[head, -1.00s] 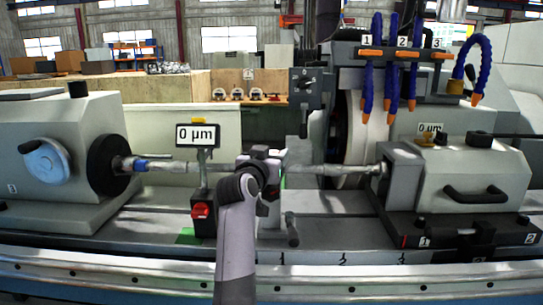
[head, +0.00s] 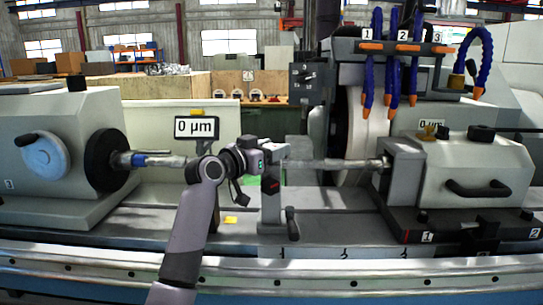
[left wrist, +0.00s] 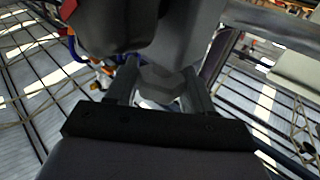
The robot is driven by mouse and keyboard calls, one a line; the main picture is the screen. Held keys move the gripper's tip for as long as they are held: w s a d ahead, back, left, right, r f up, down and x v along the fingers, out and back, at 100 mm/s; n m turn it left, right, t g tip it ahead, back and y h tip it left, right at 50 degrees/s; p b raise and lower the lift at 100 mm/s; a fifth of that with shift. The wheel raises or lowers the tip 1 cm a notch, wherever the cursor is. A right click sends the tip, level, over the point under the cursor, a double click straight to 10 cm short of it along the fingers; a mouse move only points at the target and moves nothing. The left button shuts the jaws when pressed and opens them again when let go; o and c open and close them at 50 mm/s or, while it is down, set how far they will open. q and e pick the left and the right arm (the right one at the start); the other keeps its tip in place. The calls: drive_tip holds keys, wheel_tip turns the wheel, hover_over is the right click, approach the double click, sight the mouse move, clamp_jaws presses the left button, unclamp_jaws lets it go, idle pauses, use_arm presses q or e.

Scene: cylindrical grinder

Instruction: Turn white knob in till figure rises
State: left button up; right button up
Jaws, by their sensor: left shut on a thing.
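My left gripper (head: 272,162) is at the upper part of the grey steady-rest stand (head: 270,205) in the middle of the machine. In the left wrist view its two fingers (left wrist: 160,88) stand on either side of a pale grey faceted piece (left wrist: 160,80), which looks like the white knob, in shadow. In the head view the gripper hides this piece. The figure on the left display (head: 197,129) reads 0 µm. A second display (head: 432,124) at the right is partly covered and also seems to read 0 µm. My right gripper is not in view.
A long shaft (head: 330,164) runs between the left chuck (head: 107,160) and the right tailstock (head: 404,172). The grinding wheel (head: 365,130) stands behind it. A black lever (head: 292,224) hangs at the stand's right. Blue hoses (head: 392,60) hang above.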

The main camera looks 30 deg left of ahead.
use_arm(q)
drive_tip(key=shift+f+m+g+h+b, duration=0.1)
drive_tip(key=shift+m+g+h+b, duration=0.2)
drive_tip(key=shift+m+h+b, duration=0.95)
drive_tip(key=shift+h, duration=0.55)
drive_tip(key=shift+r, duration=0.2)
drive_tip(key=o, duration=1)
drive_tip(key=shift+c, duration=0.2)
drive_tip(key=shift+s, duration=0.1)
drive_tip(key=b+v, duration=0.2)
drive_tip(key=v, duration=0.5)
